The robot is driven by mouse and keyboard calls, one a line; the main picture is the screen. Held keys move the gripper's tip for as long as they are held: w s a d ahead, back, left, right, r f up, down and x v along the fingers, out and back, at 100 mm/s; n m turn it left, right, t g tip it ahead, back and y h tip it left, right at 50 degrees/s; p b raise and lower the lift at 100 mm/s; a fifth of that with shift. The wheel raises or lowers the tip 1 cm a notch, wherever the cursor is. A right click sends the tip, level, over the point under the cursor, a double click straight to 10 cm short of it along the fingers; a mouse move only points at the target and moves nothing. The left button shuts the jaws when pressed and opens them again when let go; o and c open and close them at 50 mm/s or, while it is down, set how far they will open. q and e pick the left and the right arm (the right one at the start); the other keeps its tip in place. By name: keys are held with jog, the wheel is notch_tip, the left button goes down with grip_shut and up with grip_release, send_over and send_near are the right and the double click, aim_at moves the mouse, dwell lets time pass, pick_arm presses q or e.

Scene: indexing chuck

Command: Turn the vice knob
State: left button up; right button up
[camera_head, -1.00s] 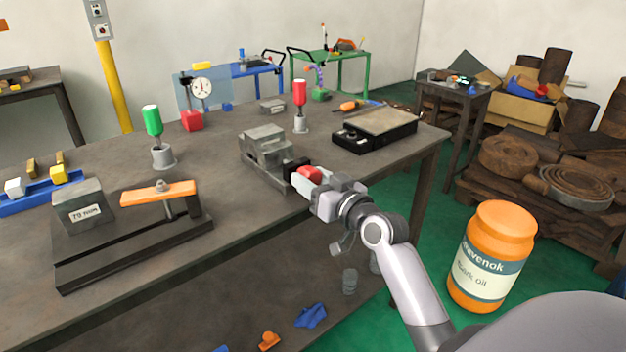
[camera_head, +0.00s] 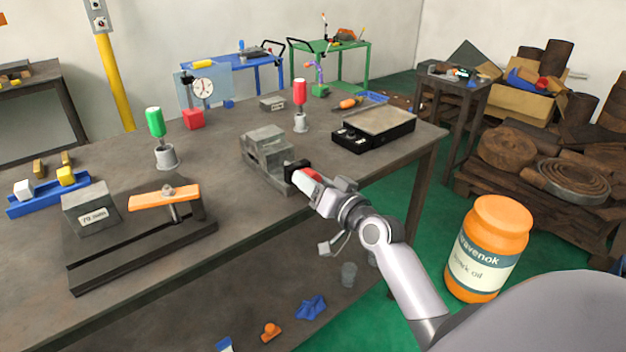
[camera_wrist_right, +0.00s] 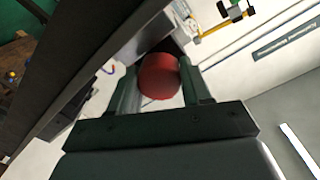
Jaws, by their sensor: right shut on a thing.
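The grey vice (camera_head: 266,158) sits on the dark workbench near its front edge. Its red knob (camera_head: 311,174) faces the front right. My right gripper (camera_head: 306,177) is at the knob and shut on it. In the right wrist view the round red knob (camera_wrist_right: 158,77) lies between the two fingers of the right gripper (camera_wrist_right: 162,84). The gripper hides part of the knob in the head view. My left gripper is not in view.
A black device with a flat top (camera_head: 374,126) stands right of the vice. A red-handled tool (camera_head: 300,105) stands behind it, and a green-handled one (camera_head: 160,140) to the left. A fixture with an orange bar (camera_head: 164,198) is at front left. An orange jar (camera_head: 488,248) is at right.

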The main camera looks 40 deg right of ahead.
jog(key=o, duration=1)
jog(key=shift+o, duration=0.2)
jog(key=s, duration=0.7)
jog(key=shift+d, duration=0.15)
jog(key=shift+s, duration=0.1)
